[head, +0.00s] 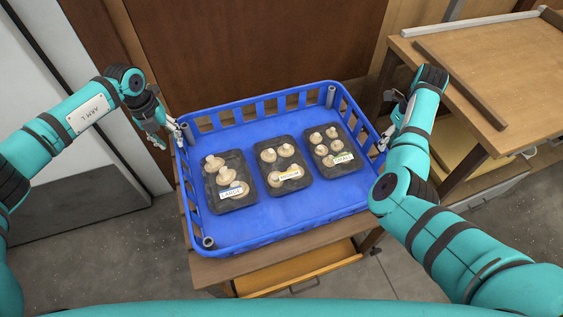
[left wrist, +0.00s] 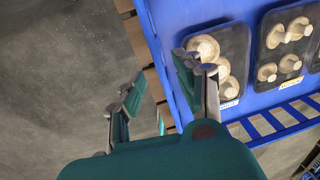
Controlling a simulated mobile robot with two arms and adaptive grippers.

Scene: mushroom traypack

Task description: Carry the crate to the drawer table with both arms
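The blue crate (head: 240,137) sits on a wooden table (head: 215,270) with a partly open drawer (head: 300,271). It holds three black trays of mushrooms with labels. My left gripper (head: 170,134) is at the crate's left wall. In the left wrist view its fingers (left wrist: 160,72) are spread apart, one outside the blue wall (left wrist: 157,35) and one over its inner side. My right gripper (head: 385,138) is beside the crate's right wall; its fingers are mostly hidden by the arm and wall, so its opening is unclear.
A wooden table (head: 490,65) with a raised edge and a lower shelf stands at the right, close to my right arm. A brown wooden panel (head: 250,45) rises behind the crate. Grey floor (head: 110,240) is clear at the left.

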